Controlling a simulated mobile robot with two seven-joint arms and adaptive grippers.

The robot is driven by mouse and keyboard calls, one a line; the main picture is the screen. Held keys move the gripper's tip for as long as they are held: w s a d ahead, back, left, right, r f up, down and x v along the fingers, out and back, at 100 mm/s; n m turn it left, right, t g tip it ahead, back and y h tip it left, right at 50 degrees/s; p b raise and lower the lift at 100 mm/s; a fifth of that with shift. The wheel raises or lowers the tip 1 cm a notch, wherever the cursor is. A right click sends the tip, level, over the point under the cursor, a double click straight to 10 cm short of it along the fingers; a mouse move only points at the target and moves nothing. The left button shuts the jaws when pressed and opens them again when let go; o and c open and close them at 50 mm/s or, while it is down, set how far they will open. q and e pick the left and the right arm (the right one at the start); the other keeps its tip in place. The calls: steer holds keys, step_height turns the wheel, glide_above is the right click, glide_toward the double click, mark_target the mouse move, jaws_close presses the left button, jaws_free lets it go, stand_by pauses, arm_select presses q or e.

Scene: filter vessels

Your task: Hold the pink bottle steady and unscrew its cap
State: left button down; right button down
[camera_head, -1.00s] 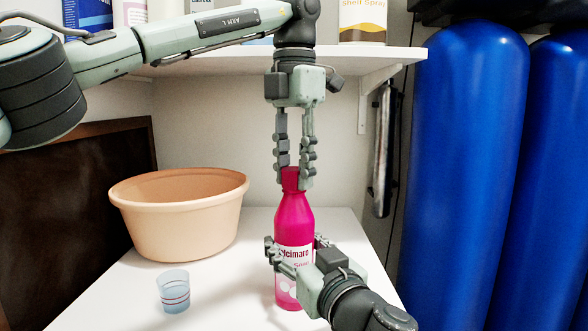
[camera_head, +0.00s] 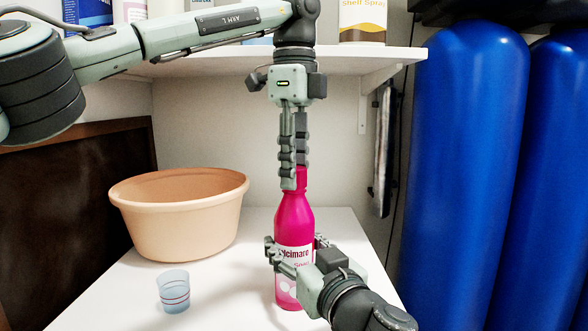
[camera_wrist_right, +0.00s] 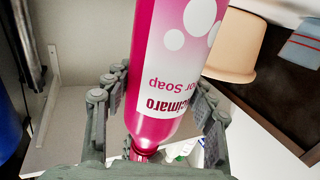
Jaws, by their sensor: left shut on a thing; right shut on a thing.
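The pink bottle (camera_head: 294,225) stands upright on the white table in the head view. Its label shows close up in the right wrist view (camera_wrist_right: 178,50). My right gripper (camera_head: 293,252) is shut around the bottle's body at the label, from the front right. My left gripper (camera_head: 294,180) points straight down from above and is shut on the cap (camera_head: 301,178) at the bottle's top. The fingers hide much of the cap. I cannot tell whether the cap is loose from the neck.
A peach-coloured tub (camera_head: 178,222) stands on the white table (camera_head: 228,293) to the left. A small bluish cup (camera_head: 173,291) stands in front of it. A shelf (camera_head: 385,60) with containers is above. Tall blue vessels (camera_head: 470,170) stand at the right.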

mark_target(303, 254)
arm_select(q)
steer(key=shift+r, duration=0.2)
stand_by(0.5)
steer(key=shift+r, duration=0.9)
steer(key=shift+r, duration=2)
arm_select(e)
steer(key=shift+c, duration=2.3)
jaws_free()
steer(key=shift+s, duration=0.1)
steer(key=v, duration=0.7)
steer(key=shift+s+d, duration=0.1)
steer(key=shift+s, duration=0.05)
arm_select(q)
steer(key=shift+f, duration=0.1)
